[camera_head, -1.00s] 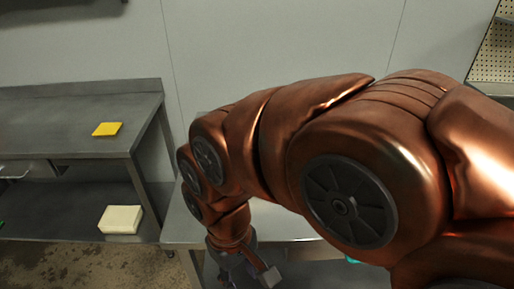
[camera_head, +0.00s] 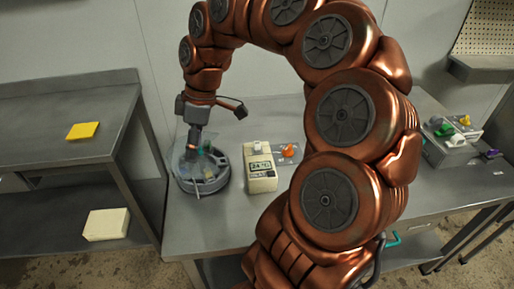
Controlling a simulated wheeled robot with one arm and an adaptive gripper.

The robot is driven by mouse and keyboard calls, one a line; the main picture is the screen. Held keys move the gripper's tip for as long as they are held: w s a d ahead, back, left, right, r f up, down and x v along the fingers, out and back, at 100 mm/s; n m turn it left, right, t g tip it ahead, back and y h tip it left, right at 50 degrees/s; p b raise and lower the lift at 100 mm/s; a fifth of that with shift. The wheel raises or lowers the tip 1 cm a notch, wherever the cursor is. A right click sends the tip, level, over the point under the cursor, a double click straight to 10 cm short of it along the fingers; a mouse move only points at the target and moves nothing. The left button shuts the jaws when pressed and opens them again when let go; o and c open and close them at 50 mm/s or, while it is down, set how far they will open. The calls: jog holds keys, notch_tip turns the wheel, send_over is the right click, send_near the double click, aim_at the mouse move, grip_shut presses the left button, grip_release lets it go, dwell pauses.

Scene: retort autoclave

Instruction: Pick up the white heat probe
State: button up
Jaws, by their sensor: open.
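My gripper (camera_head: 192,152) points down over a round grey basin (camera_head: 208,187) at the left of the steel table. It is open, and its fingertips are partly lost against the basin's contents. Small pale and greenish items show inside the basin, one a whitish piece (camera_head: 200,180) close to the fingers. I cannot tell whether that piece is the white heat probe. A cream box with a display (camera_head: 260,168) stands upright just right of the basin, apart from my gripper. No other clear white probe shows.
A grey box with coloured knobs (camera_head: 447,147) stands at the right. The left bench holds a yellow pad (camera_head: 82,130) and, lower, a cream block (camera_head: 106,224). The table's front left is clear.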

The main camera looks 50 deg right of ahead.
jog(key=w+d+f+n+t, duration=0.1)
jog(key=d, duration=0.6)
jog(key=w+d+f, duration=0.2)
jog(key=d, duration=0.5)
send_over(257, 143)
jog(key=s+d, duration=0.2)
notch_tip(257, 143, down, 6)
jog(key=shift+t+y, duration=0.3)
jog(key=shift+t, duration=0.2)
jog(key=shift+p+x, duration=1.15)
jog(key=shift+x, duration=2.4)
jog(key=shift+w+d, duration=0.1)
jog(key=shift+d, duration=0.05)
jog(key=shift+c, duration=0.4)
grip_shut()
